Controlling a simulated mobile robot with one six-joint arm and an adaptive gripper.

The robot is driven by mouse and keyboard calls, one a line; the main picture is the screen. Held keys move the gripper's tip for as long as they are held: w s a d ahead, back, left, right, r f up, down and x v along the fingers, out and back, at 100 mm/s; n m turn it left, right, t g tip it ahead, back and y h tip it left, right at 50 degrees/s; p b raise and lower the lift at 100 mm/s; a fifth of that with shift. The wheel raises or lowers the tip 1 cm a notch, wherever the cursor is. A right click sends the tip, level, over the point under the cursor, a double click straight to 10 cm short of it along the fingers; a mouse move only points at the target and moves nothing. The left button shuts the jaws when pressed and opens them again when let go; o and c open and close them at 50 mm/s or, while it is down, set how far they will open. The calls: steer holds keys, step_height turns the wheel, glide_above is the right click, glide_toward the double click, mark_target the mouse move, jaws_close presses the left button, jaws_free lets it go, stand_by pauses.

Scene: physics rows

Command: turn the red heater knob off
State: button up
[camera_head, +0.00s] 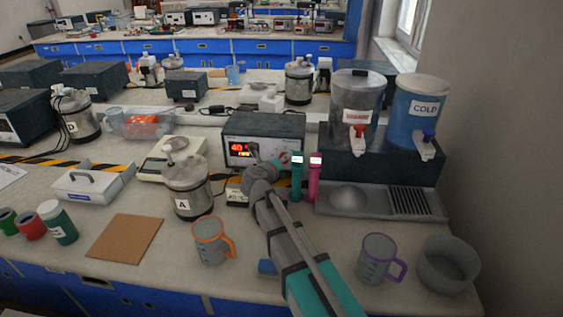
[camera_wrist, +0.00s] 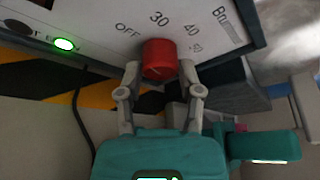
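The red heater knob (camera_wrist: 159,58) is in the upper middle of the wrist view, on the pale front panel of the heater (camera_wrist: 95,22). The printed marks OFF, 30, 40 and 50 run around it; I cannot clearly read its pointer. My gripper (camera_wrist: 160,67) has one fingertip on each side of the knob, and both appear to touch it. In the head view the heater (camera_head: 262,123) is a dark box with a lit orange display, and my gripper (camera_head: 268,160) is at its front, hiding the knob.
Steel pot A (camera_head: 188,190) stands left of my arm. Teal and pink tubes (camera_head: 314,178) stand close right of my gripper, beside the dispenser base (camera_head: 375,155). An orange-rimmed mug (camera_head: 209,243) and a purple-rimmed mug (camera_head: 376,259) flank my arm in front.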

jaws_close()
steer(key=shift+n+t+h+b, duration=0.5)
steer(key=shift+n+h+b, duration=0.1)
steer(key=shift+n+b, duration=0.45)
steer(key=o, duration=0.7)
jaws_free()
steer(key=shift+f, duration=0.1)
steer(key=shift+p, duration=0.3)
